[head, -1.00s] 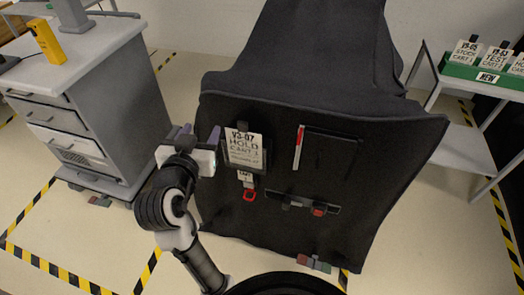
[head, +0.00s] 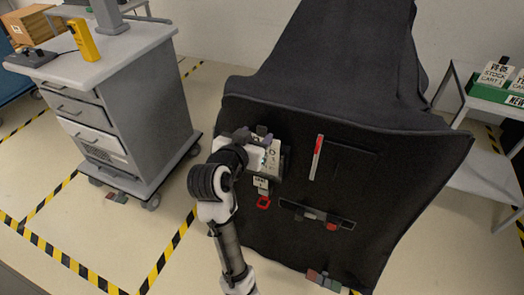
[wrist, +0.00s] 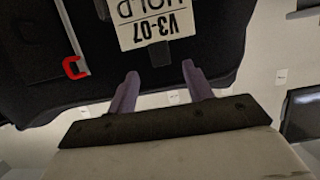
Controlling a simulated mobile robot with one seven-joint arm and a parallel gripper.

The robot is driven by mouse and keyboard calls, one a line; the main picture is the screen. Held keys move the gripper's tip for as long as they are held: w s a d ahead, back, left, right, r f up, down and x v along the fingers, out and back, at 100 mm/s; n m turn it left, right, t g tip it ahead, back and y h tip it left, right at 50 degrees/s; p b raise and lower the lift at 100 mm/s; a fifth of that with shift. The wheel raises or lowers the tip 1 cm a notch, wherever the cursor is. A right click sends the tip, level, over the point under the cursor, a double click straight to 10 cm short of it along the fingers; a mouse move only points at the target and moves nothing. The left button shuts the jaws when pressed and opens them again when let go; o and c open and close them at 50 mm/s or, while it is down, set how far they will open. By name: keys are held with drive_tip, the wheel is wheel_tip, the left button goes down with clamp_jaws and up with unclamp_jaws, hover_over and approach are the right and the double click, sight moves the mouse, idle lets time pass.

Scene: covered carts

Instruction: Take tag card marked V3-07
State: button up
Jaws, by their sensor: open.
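The white tag card marked V3-07 (wrist: 150,25) hangs on the front of the black-covered cart (head: 225,125). It appears upside down at the top of the wrist view, with a dark clip (wrist: 159,53) at its upper edge. My gripper (wrist: 159,71) is open and empty, its two purple-grey fingertips spread just short of the clip and apart from the card. In the head view, my gripper (head: 258,137) is at the card's top left and hides part of the card (head: 274,160).
A small tag (head: 261,183) and red ring (head: 264,202) hang below the card. A red-and-white strip (head: 316,157) is to its right. A grey drawer cart (head: 150,90) stands left.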

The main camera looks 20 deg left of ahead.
sight(261, 129)
drive_tip(key=shift+p+x, duration=1.1)
drive_tip(key=shift+x, duration=1.8)
drive_tip(key=shift+a, duration=0.1)
clamp_jaws()
